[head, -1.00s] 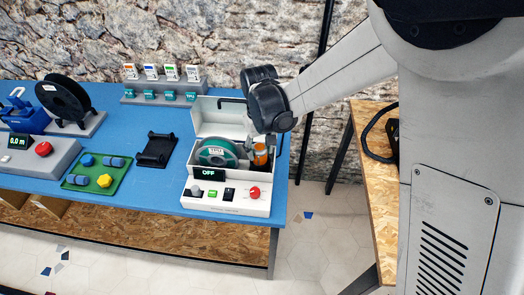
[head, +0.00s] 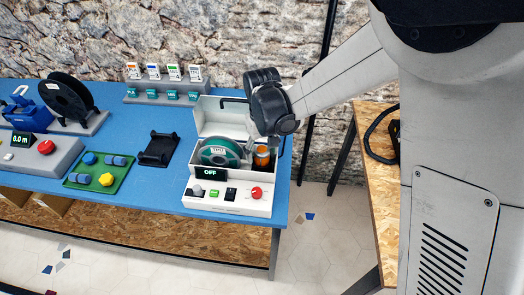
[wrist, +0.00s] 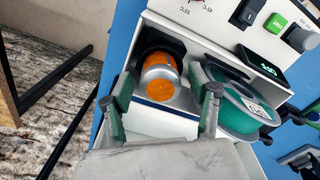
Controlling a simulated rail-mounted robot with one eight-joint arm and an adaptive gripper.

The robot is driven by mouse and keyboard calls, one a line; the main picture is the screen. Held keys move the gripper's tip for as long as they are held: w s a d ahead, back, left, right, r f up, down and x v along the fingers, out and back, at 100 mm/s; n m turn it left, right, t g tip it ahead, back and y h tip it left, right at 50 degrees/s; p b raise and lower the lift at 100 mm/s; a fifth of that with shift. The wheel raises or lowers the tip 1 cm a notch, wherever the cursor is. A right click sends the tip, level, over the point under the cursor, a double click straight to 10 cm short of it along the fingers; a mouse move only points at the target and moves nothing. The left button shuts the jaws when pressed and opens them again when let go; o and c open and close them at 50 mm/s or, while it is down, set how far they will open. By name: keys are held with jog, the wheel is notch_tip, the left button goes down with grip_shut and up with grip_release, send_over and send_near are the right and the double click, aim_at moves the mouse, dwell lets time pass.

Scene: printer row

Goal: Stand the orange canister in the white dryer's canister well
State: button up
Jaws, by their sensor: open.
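The white dryer (head: 228,207) stands at the right end of the blue table with its lid raised. The orange canister (head: 262,158) stands in the right part of the dryer, beside a green spool. In the wrist view the canister (wrist: 161,84) shows an orange top inside a silver rim and looks upright, with its lower part inside the dark canister well (wrist: 150,40). Its base is hidden. My gripper (head: 263,143) is above it, pointing down. In the wrist view the gripper's fingers (wrist: 165,97) are spread on either side of the canister, with gaps visible.
The green spool (wrist: 236,108) lies close beside the right finger. The raised dryer lid (head: 222,115) is behind the canister. A black cradle (head: 158,150) and a green tray (head: 84,181) are to the left. A wooden table (head: 378,210) is to the right.

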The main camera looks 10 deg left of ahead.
aim_at(265, 150)
notch_tip(265, 150, up, 12)
dwell(0.4)
jog(key=shift+r, duration=0.1)
jog(key=s+d+r+m+t+y, duration=0.1)
jog(key=s+d+r+m+t, duration=0.3)
jog(key=d, duration=0.6)
jog(key=s+d+r+g, duration=0.15)
jog(key=d+r, duration=0.35)
jog(key=d, duration=0.5)
jog(key=s+d+m+t+h, duration=0.1)
jog(key=s+d+m+t, duration=0.3)
jog(key=s+d, duration=0.7)
jog(key=shift+s+d+f+t, duration=0.25)
jog(key=shift+d+f+t, duration=0.1)
jog(key=shift+d, duration=0.65)
